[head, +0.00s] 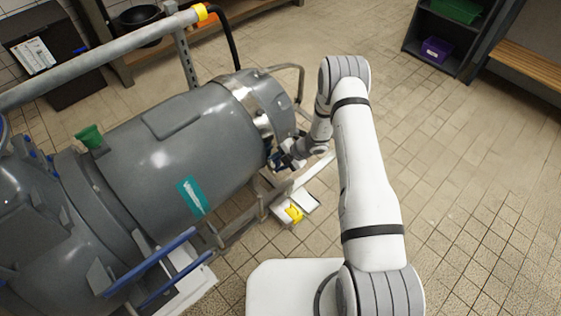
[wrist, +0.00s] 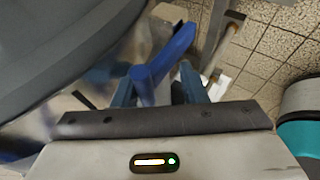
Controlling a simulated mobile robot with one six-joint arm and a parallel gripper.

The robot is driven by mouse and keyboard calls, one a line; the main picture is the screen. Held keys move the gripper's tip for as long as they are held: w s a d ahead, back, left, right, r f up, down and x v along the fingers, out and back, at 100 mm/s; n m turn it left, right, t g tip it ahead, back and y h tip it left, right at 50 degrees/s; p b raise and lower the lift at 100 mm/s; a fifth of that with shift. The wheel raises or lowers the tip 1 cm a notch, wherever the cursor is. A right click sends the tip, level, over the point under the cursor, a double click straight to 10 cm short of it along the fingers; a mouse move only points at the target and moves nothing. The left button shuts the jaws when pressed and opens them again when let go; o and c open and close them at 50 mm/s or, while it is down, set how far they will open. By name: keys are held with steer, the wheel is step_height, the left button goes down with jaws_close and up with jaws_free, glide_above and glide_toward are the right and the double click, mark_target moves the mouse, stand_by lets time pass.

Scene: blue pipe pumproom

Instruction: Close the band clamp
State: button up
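The band clamp (head: 262,112) is a shiny metal band around the end of the grey tank. A blue lever (wrist: 172,55), apparently its handle, rises in front of my gripper in the wrist view. My gripper (wrist: 160,88) shows two blue fingers, apart, with the lower part of the lever between them. The lever looks nearer the left finger, with a gap to the right one; I cannot tell whether it touches. In the head view my gripper (head: 284,160) is small and partly hidden at the lower right of the band.
The grey tank (head: 175,150) fills the left, with a metal frame and pipe (head: 100,55) around it. A yellow-marked white part (head: 294,212) lies below my gripper. Shelves with bins (head: 447,35) and a bench (head: 530,65) stand at the back right. The tiled floor on the right is clear.

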steer(key=p+v, duration=0.4)
steer(key=v, duration=0.4)
steer(key=shift+c, duration=0.2)
